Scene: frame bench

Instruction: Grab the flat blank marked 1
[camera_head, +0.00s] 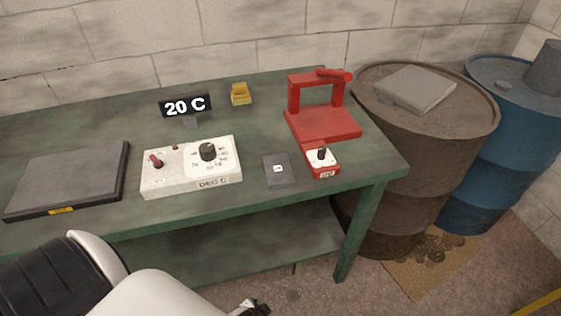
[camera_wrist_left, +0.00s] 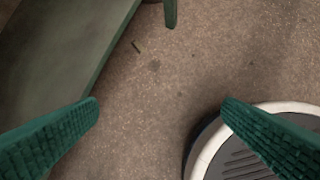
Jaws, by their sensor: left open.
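The flat blank (camera_head: 270,176) is a small dark grey plate with a white label. It lies flat on the green bench near the front edge, between the white control box and the small red box. The label is too small to read surely. My left gripper (camera_wrist_left: 160,106) shows two green ridged fingers spread wide with nothing between them, over the floor. In the head view only a small dark part of it (camera_head: 256,308) shows at the bottom edge, below and in front of the bench, well apart from the blank. My right gripper is in neither view.
On the green bench (camera_head: 100,132) stand a white control box (camera_head: 165,184), a "20 C" display (camera_head: 185,106), a red press (camera_head: 322,124), a small red box (camera_head: 322,163), a yellow holder (camera_head: 240,94) and a dark slab (camera_head: 70,178). Brown (camera_head: 430,150) and blue (camera_head: 520,125) drums stand right.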

